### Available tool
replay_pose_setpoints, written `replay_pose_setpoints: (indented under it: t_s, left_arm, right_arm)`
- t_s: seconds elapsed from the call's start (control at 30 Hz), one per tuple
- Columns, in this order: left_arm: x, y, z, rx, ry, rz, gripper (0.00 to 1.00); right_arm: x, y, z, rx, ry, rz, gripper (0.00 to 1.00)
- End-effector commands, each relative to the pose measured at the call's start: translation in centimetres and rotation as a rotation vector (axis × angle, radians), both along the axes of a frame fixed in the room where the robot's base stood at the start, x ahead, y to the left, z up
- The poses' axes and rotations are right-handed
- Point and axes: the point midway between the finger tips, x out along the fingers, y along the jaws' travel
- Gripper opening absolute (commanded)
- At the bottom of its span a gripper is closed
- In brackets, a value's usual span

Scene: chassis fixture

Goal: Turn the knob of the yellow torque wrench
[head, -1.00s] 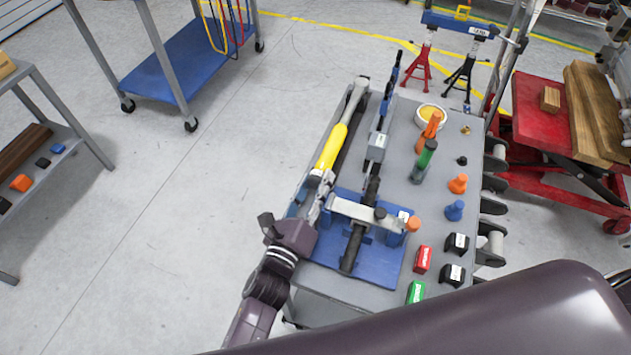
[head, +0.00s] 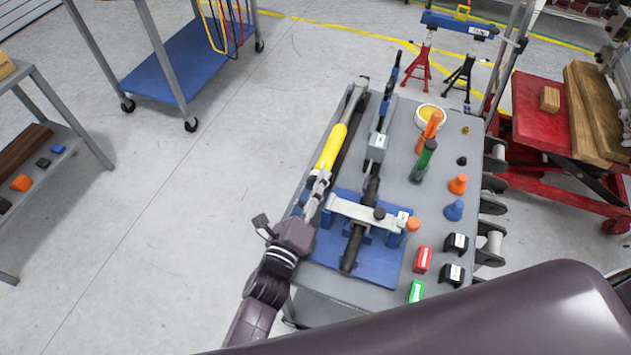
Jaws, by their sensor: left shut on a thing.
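The yellow torque wrench (head: 332,147) lies lengthwise along the left edge of the grey cart top (head: 399,170). Its grey head points to the far end and its knob end points toward me. My left gripper (head: 322,178) is at the near end of the yellow part, with its fingers closed around the knob end. The fingers hide the knob itself. My right gripper is not in view.
A blue fixture (head: 370,262) with a clamp bar and a black shaft stands right of my left gripper. Orange and blue plugs, a green-handled tool (head: 424,160) and small red, black and green blocks stand on the right side.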

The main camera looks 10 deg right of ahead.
Motion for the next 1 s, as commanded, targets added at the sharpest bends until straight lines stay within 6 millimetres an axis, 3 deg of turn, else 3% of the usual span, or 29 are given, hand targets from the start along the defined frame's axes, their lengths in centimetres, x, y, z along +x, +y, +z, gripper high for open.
replay_pose_setpoints:
  t_s: [1.0]
  left_arm:
    - [0.0, 0.0, -0.1, -0.738, 0.499, 0.001, 0.07]
  right_arm:
    - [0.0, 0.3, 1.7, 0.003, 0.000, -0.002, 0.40]
